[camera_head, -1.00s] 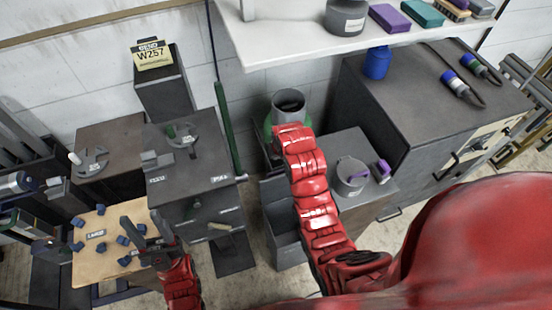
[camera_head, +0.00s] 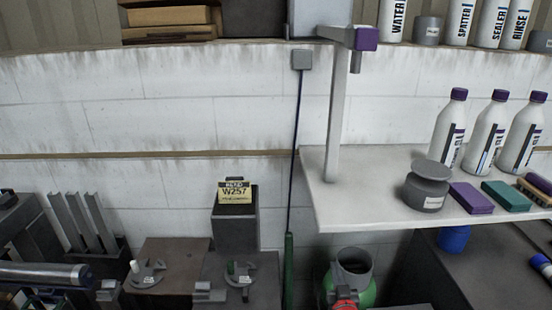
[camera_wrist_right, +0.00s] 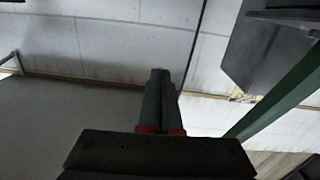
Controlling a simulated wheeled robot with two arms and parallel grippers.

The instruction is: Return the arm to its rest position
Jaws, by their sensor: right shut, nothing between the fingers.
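My right gripper (camera_wrist_right: 160,76) shows in the right wrist view. Its two dark fingers are together, with nothing between them. It points toward a pale block wall and touches nothing that I can see. My left gripper is out of view.
A white shelf (camera_head: 370,208) with bottles and a grey pot (camera_head: 426,186) stands at the right. A green pole (camera_head: 289,270) rises near the middle. A W257 sign (camera_head: 236,192) tops a dark box. The wrist view shows a dark panel (camera_wrist_right: 262,60) and green bar (camera_wrist_right: 275,108).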

